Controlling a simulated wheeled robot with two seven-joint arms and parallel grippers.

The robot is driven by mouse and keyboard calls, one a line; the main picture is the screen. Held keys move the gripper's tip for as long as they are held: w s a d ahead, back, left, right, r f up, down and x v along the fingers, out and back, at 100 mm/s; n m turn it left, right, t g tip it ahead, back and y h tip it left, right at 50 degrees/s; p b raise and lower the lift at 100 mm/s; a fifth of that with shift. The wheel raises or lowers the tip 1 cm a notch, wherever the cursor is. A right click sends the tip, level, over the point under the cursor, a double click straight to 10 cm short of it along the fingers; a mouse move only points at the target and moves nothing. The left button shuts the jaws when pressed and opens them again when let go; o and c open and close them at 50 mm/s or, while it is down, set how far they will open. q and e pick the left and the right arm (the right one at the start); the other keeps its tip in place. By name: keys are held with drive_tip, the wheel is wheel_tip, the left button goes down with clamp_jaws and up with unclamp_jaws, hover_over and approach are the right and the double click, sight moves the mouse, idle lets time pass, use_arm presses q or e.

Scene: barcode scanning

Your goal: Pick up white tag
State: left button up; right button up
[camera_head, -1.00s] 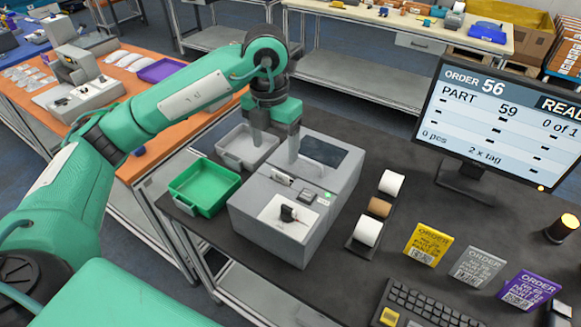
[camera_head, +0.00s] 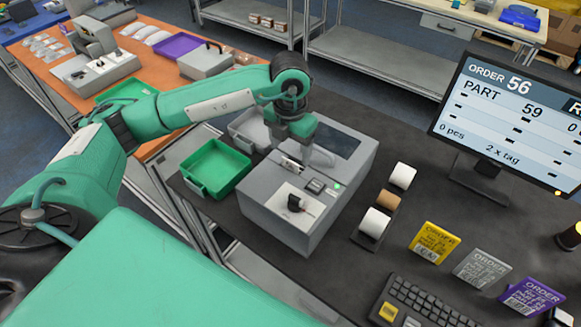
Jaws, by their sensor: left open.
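A small white tag (camera_head: 291,164) shows at the slot on the top of a grey box-shaped machine (camera_head: 265,214), mid picture. My left gripper (camera_head: 290,152) points down over the machine, just behind the tag as seen here. It is open, with its fingers spread to the left and right. The fingertips are partly hidden, and I cannot tell whether they touch the tag. My right gripper is not in view.
A green tray (camera_head: 218,168) and a grey tray (camera_head: 247,127) stand left of the machine. Label rolls (camera_head: 375,222) stand right of it. Yellow, grey and purple order cards, a keyboard (camera_head: 428,305) and a monitor (camera_head: 512,120) fill the right side.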

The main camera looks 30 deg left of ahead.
sight(290, 161)
use_arm(q)
wheel_tip(290, 161, down, 4)
drive_tip(key=shift+w+f+p, duration=0.1)
drive_tip(key=shift+p, duration=1)
drive_tip(key=shift+f, duration=0.25)
drive_tip(key=c, duration=1)
